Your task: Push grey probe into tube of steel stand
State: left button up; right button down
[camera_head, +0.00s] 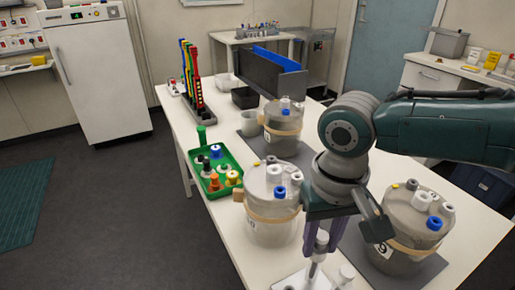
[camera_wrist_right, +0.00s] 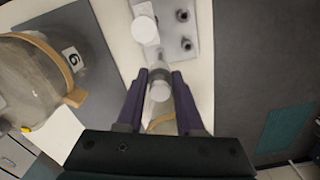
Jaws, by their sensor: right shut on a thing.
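My right gripper (camera_head: 318,248) points down near the front edge of the table. Its purple fingers are shut on the grey probe (camera_head: 314,268), which also shows between the fingertips in the right wrist view (camera_wrist_right: 160,88). The steel stand (camera_wrist_right: 178,48) is a pale plate with dark pegs, just beyond the fingertips in that view; part of its plate shows at the bottom of the head view (camera_head: 290,282). A pale round-topped cylinder (camera_wrist_right: 145,30) stands at the plate's edge. I cannot tell whether the probe's lower end is in the tube. My left gripper is not in view.
Grey vessels with coloured caps stand close by, one left of the gripper (camera_head: 268,222) and one right (camera_head: 395,250). Another vessel (camera_head: 283,140) stands farther back. A green tray (camera_head: 197,160) with small bottles lies left. Floor (camera_wrist_right: 255,60) lies beyond the table edge.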

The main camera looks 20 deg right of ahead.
jog(key=shift+f, duration=0.15)
jog(key=shift+c, duration=2.3)
grip_release()
notch_tip(320, 180, up, 10)
jog(key=shift+r+p, duration=0.1)
jog(key=shift+p, duration=0.65)
